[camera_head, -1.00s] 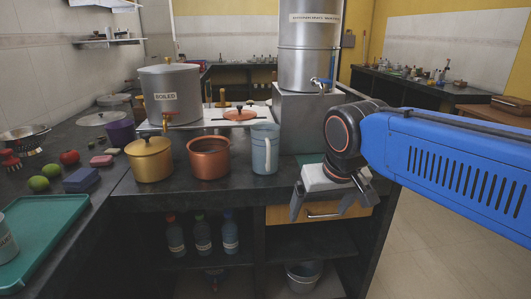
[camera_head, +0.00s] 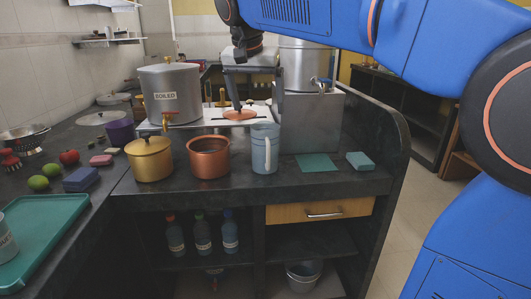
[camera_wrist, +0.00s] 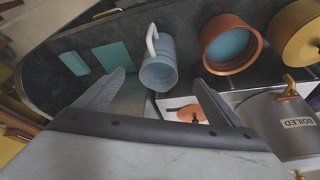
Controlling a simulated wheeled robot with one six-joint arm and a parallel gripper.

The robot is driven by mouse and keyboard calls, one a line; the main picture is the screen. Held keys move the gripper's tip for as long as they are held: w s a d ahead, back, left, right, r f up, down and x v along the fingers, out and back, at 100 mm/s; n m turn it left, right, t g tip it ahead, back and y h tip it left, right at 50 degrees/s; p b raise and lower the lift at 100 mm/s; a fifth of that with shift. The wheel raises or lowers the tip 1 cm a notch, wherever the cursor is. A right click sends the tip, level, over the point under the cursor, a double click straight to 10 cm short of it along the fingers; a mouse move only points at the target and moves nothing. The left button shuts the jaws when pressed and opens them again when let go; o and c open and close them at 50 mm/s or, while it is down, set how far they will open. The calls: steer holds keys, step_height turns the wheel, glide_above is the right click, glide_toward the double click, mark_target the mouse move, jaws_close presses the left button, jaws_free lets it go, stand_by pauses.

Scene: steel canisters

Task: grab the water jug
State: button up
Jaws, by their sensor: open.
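The water jug (camera_head: 265,150) is light blue-grey with a pale handle. It stands upright on the dark counter, right of the copper pot (camera_head: 208,157). My gripper (camera_head: 258,112) is open and empty, with its fingers pointing down above and behind the jug in the head view. In the wrist view the jug (camera_wrist: 159,62) lies beyond the fingertips, between their directions, with its handle toward the upper left. The open gripper (camera_wrist: 160,78) does not touch it as far as I can see.
A brass lidded pot (camera_head: 149,160) and a steel canister marked BOILED (camera_head: 171,94) stand to the left. A steel block (camera_head: 312,122) with another canister (camera_head: 304,66) is behind right. A teal mat (camera_head: 317,162) and teal sponge (camera_head: 359,160) lie right of the jug.

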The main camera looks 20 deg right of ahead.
mark_target(264, 144)
steer(key=x, duration=1.7)
steer(key=shift+w+f, duration=0.1)
steer(key=shift+w, duration=0.1)
steer(key=c, duration=1.6)
